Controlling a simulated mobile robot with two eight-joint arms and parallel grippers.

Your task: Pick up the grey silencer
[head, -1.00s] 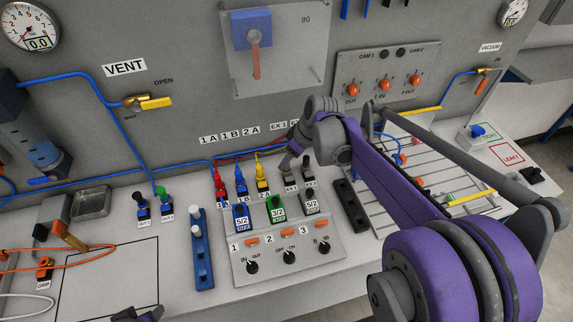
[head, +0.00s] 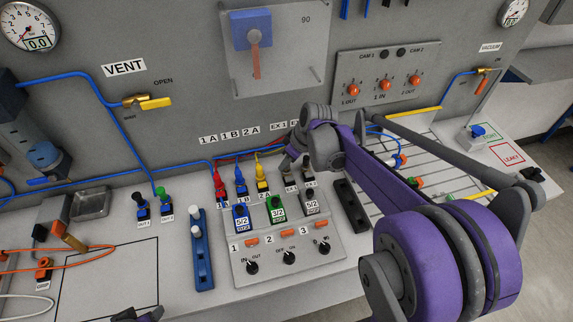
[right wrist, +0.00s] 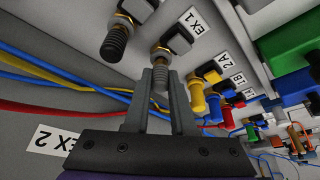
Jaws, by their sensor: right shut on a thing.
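A dark grey ribbed silencer (right wrist: 160,80) on a brass fitting sits between the two fingers of my right gripper (right wrist: 159,84), which is shut on it, in the right wrist view. A second silencer (right wrist: 115,42) on another fitting is to its left, free of the fingers. In the head view my right gripper (head: 291,160) is at the back of the valve row, and it hides much of the held silencer there. A small part of my left gripper (head: 138,315) shows at the bottom edge; its jaws are not clear.
Red, blue and yellow plugs (head: 262,177) stand just left of my right gripper. The switch panel (head: 290,262) is in front of them, and a black block (head: 351,206) lies to the right. Blue, yellow and red hoses (right wrist: 55,75) run close beside the fingers.

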